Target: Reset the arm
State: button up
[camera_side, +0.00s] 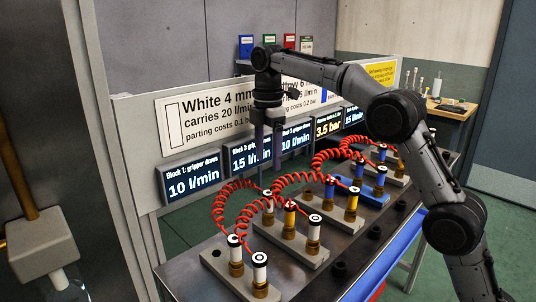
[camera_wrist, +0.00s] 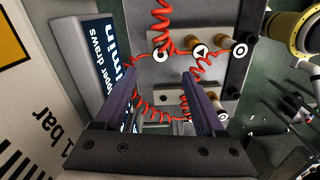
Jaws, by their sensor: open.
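My gripper (camera_side: 267,160) points down above the far-left side of the metal bench, in front of the display panel. Its two purple fingers stand apart, with nothing seen held between them. In the wrist view the open gripper (camera_wrist: 160,74) shows both fingers, with red coiled hose and a block visible beyond and between them. My arm reaches in from the right and bends over the bench. Whether the fingertips touch any hose cannot be told.
Red coiled hoses (camera_side: 240,190) loop between fittings on the blocks. Flow-rate displays (camera_side: 193,182) line the panel behind. A side table (camera_side: 455,110) stands at back right.

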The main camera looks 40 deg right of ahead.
jog(key=s+r+m+t, duration=0.1)
jog(key=s+r+t, duration=0.1)
jog(key=s+r, duration=0.55)
jog(key=s+r+m+t, duration=0.1)
jog(key=s+r, duration=0.3)
jog(key=s, duration=0.7)
jog(key=s+f+m+t, duration=0.2)
jog(key=s+f+m, duration=0.35)
jog(key=s, duration=0.55)
jog(key=s+f+m, duration=0.5)
jog(key=f+m, duration=0.3)
jog(key=f, duration=0.4)
jog(key=shift+f+m+t, duration=0.3)
jog(key=shift+m, duration=0.05)
